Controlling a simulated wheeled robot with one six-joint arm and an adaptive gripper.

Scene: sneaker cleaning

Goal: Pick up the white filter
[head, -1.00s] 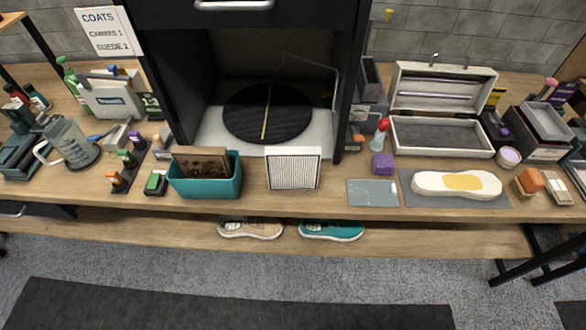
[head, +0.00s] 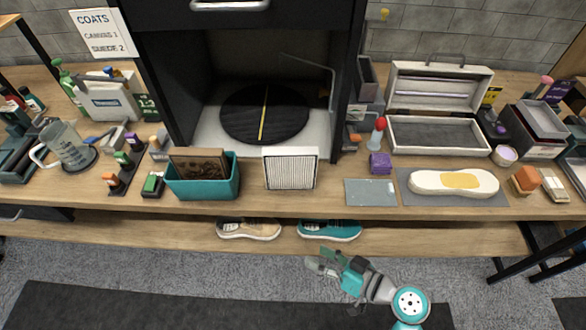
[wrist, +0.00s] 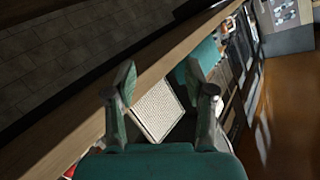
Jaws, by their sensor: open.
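The white filter (head: 290,168) is a flat white-framed block with a ribbed face, standing upright at the front edge of the workbench in the head view. It also shows in the wrist view (wrist: 157,110), tilted, between and beyond my fingers. My gripper (head: 318,261) is in front of and below the bench edge in the head view, lower than the filter and apart from it. In the wrist view my gripper (wrist: 161,75) has its two fingers spread wide with nothing between them.
A teal bin (head: 203,180) with brown material stands just left of the filter. Behind it is a black cabinet with a round dark turntable (head: 265,114). A grey plate (head: 371,192) lies to the right. Two shoes (head: 248,229) (head: 329,230) sit on the shelf below.

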